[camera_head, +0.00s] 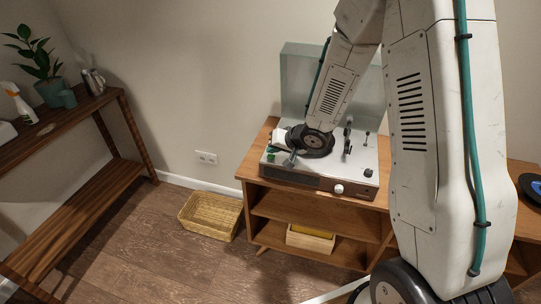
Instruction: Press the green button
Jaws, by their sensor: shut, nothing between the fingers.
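A record player (335,185) with its clear lid raised stands on a wooden cabinet. The small green button (271,157) is at the front left of its white top. My arm reaches down over the player from the upper right. My gripper (289,160) is shut and empty, low over the left part of the player and just right of the green button. The view is too small to tell whether it touches the top. My wrist hides part of the platter area.
A wicker basket (193,231) sits on the floor left of the wooden cabinet (318,209). A wooden shelf (100,196) with a plant stands at the left.

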